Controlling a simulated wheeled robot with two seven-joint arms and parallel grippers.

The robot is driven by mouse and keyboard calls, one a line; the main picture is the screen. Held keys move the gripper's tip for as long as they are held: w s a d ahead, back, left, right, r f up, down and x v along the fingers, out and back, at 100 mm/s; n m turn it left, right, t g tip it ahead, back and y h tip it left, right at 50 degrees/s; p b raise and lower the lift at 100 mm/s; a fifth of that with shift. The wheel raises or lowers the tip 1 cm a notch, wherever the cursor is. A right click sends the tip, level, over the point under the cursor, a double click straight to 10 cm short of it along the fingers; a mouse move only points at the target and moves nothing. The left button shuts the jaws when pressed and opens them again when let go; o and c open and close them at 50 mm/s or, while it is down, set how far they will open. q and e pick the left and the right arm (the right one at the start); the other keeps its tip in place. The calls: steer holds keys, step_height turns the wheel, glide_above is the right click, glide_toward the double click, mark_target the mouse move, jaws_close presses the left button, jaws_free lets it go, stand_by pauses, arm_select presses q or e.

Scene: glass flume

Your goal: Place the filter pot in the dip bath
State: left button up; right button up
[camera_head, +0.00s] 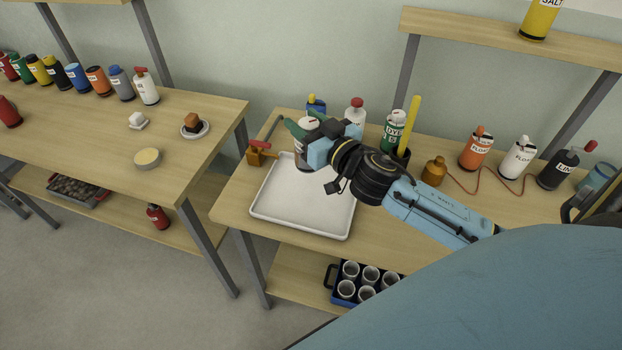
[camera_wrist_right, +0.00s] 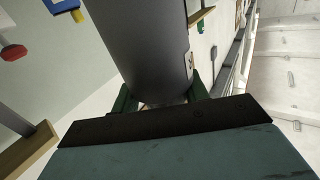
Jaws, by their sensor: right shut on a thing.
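My right gripper (camera_head: 311,125) reaches in from the right with its green fingers shut around a dark grey cylinder, which I take to be the filter pot (camera_head: 304,160). In the right wrist view the pot's grey wall (camera_wrist_right: 155,45) stands between the two fingers (camera_wrist_right: 160,100). The pot is roughly upright at the far side of a shallow white tray (camera_head: 290,210), the only bath-like thing I see. I cannot tell whether the pot touches the tray. The gripper and wrist hide part of the pot. My left gripper is not in view.
An orange block with a red handle (camera_head: 260,152) sits at the tray's left corner. A white bottle (camera_head: 355,110), a green can (camera_head: 393,130) and an amber bottle (camera_head: 434,172) stand behind and right. The near tray floor is bare. A left table (camera_head: 90,125) holds several bottles.

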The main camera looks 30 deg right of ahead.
step_height(320, 180, down, 5)
steer(key=shift+w+f+b, duration=0.1)
steer(key=shift+b, duration=0.75)
steer(key=shift+f+b, duration=0.3)
steer(key=shift+f, duration=0.35)
steer(key=shift+f+b, duration=0.65)
steer(key=shift+f, duration=0.85)
steer(key=shift+f, duration=0.15)
steer(key=o, duration=1.4)
steer(key=shift+c, duration=0.2)
steer(key=s+d+b, duration=0.1)
steer(key=s, duration=1.1)
steer(key=shift+d+r, duration=0.15)
steer(key=shift+r, duration=0.05)
